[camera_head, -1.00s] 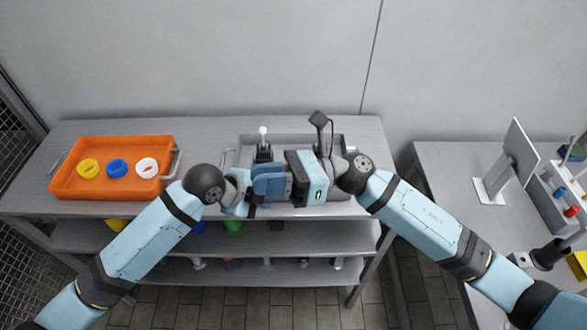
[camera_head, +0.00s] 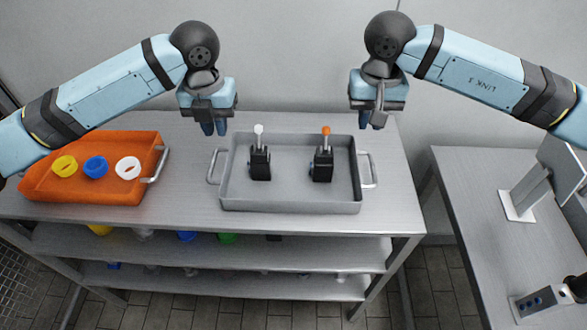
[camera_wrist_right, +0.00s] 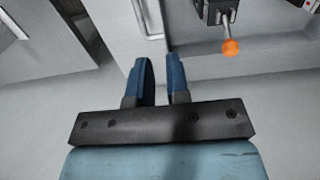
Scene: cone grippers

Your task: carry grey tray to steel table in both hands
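The grey tray (camera_head: 290,206) lies flat on a grey metal shelved table (camera_head: 190,213). It has a handle at its left end (camera_head: 213,167) and one at its right end (camera_head: 370,169). Two black upright devices stand in it, one with a white tip (camera_head: 260,163) and one with an orange tip (camera_head: 322,165). My left gripper (camera_head: 214,128) is above and behind the left handle, fingers apart, empty. My right gripper (camera_head: 370,122) is above and behind the right handle. The right wrist view shows its two fingers (camera_wrist_right: 160,75) apart with nothing between them.
An orange tray (camera_head: 85,190) with yellow, blue and white rings stands at the left of the same table. A second grey table (camera_head: 465,200) stands at the right across a gap, with a stand (camera_head: 518,206) and a small box (camera_head: 545,300) on it.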

